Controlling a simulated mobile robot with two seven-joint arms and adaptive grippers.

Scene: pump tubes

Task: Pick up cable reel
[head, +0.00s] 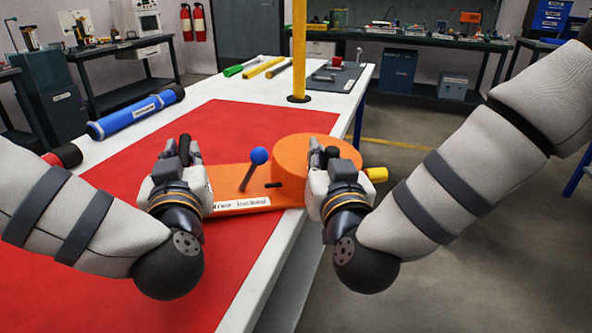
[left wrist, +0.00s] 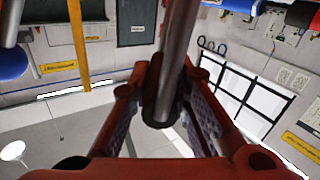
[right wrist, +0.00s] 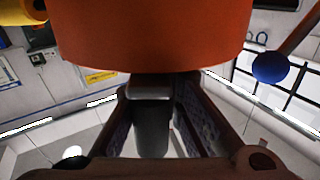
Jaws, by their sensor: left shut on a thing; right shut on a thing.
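The orange cable reel (head: 235,190) has a flat base, a round drum (head: 305,150), a lever with a blue ball (head: 259,155), a yellow knob (head: 376,174) and a label about free and locked. It is over the red mat at the table's right edge, with the drum side past the edge. I cannot tell if its base touches the mat. My left gripper (head: 183,152) is shut on a grey metal bar (left wrist: 180,50) at its left end. My right gripper (head: 324,160) is shut on a dark grip (right wrist: 152,130) beside the drum.
A red mat (head: 250,115) covers much of the white table. A blue tube (head: 133,113) lies at its left, and green and yellow tubes (head: 262,67) lie behind. A yellow post (head: 299,50) stands at the table's back. Open floor (head: 440,220) is on the right.

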